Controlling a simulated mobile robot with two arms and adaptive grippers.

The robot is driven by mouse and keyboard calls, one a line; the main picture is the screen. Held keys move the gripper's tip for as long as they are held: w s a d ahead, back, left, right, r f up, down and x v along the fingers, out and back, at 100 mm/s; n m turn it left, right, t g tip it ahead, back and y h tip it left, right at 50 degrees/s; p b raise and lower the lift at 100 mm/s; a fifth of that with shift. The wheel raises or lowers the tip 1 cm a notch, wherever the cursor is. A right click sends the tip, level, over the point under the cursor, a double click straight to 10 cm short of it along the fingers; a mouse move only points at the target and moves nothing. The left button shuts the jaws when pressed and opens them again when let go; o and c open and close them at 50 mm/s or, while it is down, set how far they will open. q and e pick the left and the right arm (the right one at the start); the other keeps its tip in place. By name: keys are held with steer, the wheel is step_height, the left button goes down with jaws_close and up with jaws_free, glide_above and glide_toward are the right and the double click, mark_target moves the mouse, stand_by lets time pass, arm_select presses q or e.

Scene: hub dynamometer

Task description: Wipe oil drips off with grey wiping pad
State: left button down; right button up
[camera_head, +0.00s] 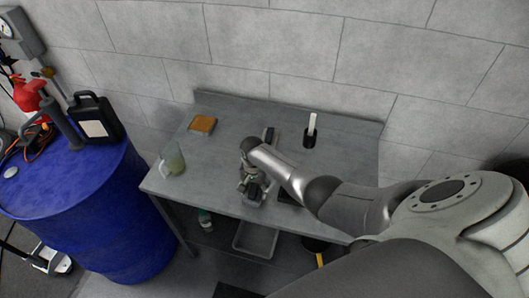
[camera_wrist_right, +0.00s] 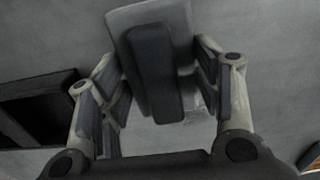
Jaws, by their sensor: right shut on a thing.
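My right gripper (camera_head: 252,187) is low over the grey metal bench (camera_head: 225,150), near its middle. In the right wrist view my right gripper (camera_wrist_right: 162,85) is shut on the grey wiping pad (camera_wrist_right: 180,20), with its dark handle (camera_wrist_right: 155,75) between the fingers. The pad appears to be down at the bench top, but I cannot tell if it touches. A faint shiny patch (camera_wrist_right: 200,103) shows beside the pad; I cannot tell if it is oil. No clear oil drips show in the head view. My left gripper is not in view.
An orange-brown block (camera_head: 202,124), a jug of greenish liquid (camera_head: 173,159) and a black cup with a white item (camera_head: 310,130) stand on the bench. A dark, tray-like thing (camera_wrist_right: 40,103) lies left of the pad. A blue drum (camera_head: 90,215) stands left of the bench.

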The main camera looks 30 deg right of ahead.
steer(key=shift+s+a+f, duration=0.2)
steer(key=shift+s+f, duration=0.05)
steer(key=shift+s, duration=0.3)
steer(key=shift+s+a+f, duration=0.15)
steer(key=shift+s+f, duration=0.05)
steer(key=shift+s, duration=0.35)
steer(key=shift+a+f, duration=0.1)
steer(key=shift+c, duration=0.3)
steer(key=shift+w+r, duration=0.15)
steer(key=shift+r, duration=0.35)
steer(key=shift+c, duration=0.2)
steer(key=r, duration=0.3)
steer(key=shift+w+r, duration=0.25)
steer(key=shift+s+r, duration=0.1)
steer(key=shift+r, duration=0.65)
